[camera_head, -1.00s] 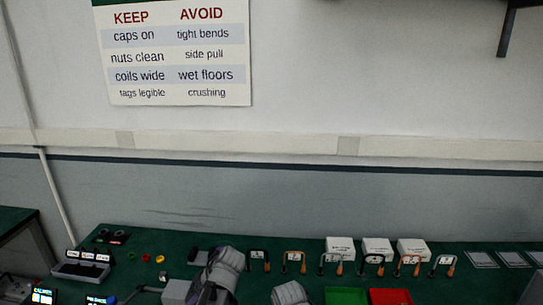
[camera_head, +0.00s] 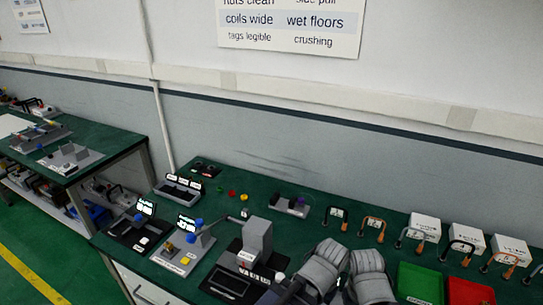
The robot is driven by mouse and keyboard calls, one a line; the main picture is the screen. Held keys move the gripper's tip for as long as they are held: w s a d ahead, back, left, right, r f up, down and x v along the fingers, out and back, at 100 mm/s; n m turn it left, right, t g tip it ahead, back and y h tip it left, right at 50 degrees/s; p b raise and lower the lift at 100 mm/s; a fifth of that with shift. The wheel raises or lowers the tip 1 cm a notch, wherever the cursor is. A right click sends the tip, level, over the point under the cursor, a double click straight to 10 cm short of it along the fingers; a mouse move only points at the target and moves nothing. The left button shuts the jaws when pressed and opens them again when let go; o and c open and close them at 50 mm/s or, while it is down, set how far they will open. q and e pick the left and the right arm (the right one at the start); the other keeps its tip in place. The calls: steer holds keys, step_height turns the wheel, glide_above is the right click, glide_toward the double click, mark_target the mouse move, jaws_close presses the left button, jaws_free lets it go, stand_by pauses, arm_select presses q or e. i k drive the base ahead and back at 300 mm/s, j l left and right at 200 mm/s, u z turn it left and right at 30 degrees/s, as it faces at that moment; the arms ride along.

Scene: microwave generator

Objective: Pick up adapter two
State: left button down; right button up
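I cannot tell for certain which thing is adapter two. A dark grey holder (camera_head: 180,189) with several small white-labelled slots stands at the back left of the green bench; its labels are too small to read. Small red, yellow and green round parts lie between these two. Two padded grey links of my arms show at the bottom, right of centre. I make out no gripper fingertips in this view, and nothing is visibly held.
Benchtop devices with lit screens (camera_head: 146,208), a grey block instrument (camera_head: 257,238), a green bin (camera_head: 420,282) and a red bin (camera_head: 470,291) stand on the bench. Another bench (camera_head: 115,142) stands left across a gap.

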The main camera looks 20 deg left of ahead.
mark_target(168, 246)
steer(key=u, duration=1.65)
